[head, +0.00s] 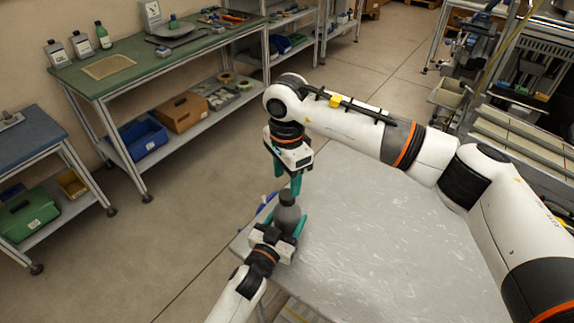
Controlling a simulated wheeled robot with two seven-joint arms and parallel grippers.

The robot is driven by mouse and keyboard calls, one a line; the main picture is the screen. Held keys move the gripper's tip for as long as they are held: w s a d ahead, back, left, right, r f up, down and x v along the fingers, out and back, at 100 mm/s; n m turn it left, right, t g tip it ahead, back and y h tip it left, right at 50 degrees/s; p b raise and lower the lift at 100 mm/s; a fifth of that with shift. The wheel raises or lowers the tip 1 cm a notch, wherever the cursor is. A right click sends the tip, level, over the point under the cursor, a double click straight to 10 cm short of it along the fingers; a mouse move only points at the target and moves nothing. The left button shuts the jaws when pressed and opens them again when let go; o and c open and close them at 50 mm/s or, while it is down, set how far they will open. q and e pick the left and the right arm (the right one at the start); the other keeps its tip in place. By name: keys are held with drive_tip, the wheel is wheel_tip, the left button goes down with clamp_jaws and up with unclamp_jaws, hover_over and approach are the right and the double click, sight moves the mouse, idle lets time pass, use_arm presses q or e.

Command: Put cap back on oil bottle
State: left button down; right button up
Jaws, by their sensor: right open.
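The oil bottle (287,219) is grey and stands upright near the left corner of the metal table. A dark cap (287,198) shows at its top; I cannot tell whether it is seated. My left gripper (285,222) comes in low from the left, with its teal fingers on either side of the bottle body, shut on it. My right gripper (287,180) points down just above the bottle top, with its teal fingers apart. One right fingertip comes down close to the cap; contact is unclear.
The metal table (385,235) is bare to the right of the bottle. A small blue item (266,202) lies at its left edge, partly hidden. A green-topped workbench (140,62) with bottles and tools stands at the back left. Shelving and machinery stand at the right.

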sight(287, 194)
drive_tip(key=shift+f, duration=2.35)
drive_tip(key=c, duration=1)
drive_tip(key=m, duration=1.8)
drive_tip(key=o, duration=1.1)
